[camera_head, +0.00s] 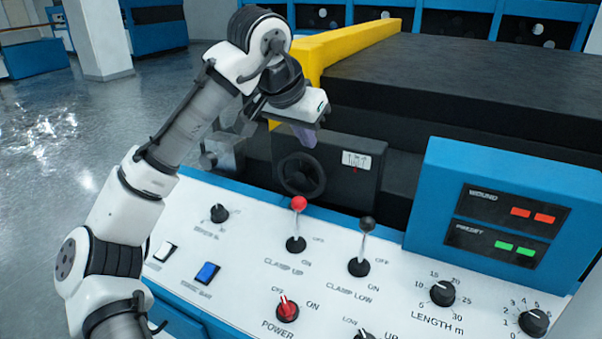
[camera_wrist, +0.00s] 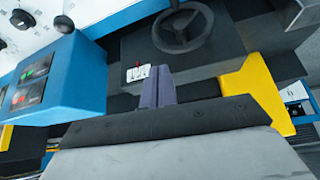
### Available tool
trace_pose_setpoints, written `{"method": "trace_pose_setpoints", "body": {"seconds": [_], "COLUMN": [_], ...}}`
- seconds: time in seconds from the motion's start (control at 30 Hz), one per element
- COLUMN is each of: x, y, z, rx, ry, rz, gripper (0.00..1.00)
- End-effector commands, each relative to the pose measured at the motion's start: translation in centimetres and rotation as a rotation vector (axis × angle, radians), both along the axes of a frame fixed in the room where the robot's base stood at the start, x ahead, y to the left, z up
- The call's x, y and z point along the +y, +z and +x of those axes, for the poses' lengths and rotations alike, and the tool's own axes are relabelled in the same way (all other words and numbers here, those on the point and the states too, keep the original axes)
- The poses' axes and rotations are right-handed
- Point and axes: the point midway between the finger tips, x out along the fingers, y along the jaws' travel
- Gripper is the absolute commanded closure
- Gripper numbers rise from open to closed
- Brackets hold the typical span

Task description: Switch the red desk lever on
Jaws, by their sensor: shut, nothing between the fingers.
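The red-knobbed lever (camera_head: 299,204) stands on the white control desk, above the printed words CLAMP UP. Its black base has OFF printed at its upper right and ON at its lower right. The stick rises from the base, with the red ball toward the OFF side in the picture. My gripper (camera_head: 304,138) is above and behind the lever in the head view, apart from it. Its purple fingers are shut and empty, and they also show in the wrist view (camera_wrist: 158,90). I cannot make out the red lever in the wrist view.
A black-knobbed lever (camera_head: 366,224) marked CLAMP LOW stands to the right. A red POWER switch (camera_head: 287,309) is in front. A black handwheel (camera_head: 301,174) lies behind the desk, below my gripper. A blue display box (camera_head: 490,210) stands at right.

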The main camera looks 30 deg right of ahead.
Motion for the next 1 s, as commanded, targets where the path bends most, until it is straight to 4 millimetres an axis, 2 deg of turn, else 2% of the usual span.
{"method": "trace_pose_setpoints", "body": {"seconds": [0.1, 0.2, 0.5, 0.63, 0.77, 1.0], "x": [0.3, 0.5, 0.5, 0.3, -0.4, -2.1], "y": [-0.7, -1.0, -1.1, -1.9, -3.7, -8.5], "z": [-1.0, -1.2, -1.2, -1.1, -0.8, -0.1], "rx": [0.044, 0.056, 0.056, 0.057, 0.059, 0.057], "ry": [-0.005, -0.006, -0.007, -0.007, -0.007, -0.007], "rz": [0.134, 0.171, 0.169, 0.169, 0.169, 0.169], "gripper": [1.0, 1.0, 1.0, 1.0, 1.0, 1.0]}}
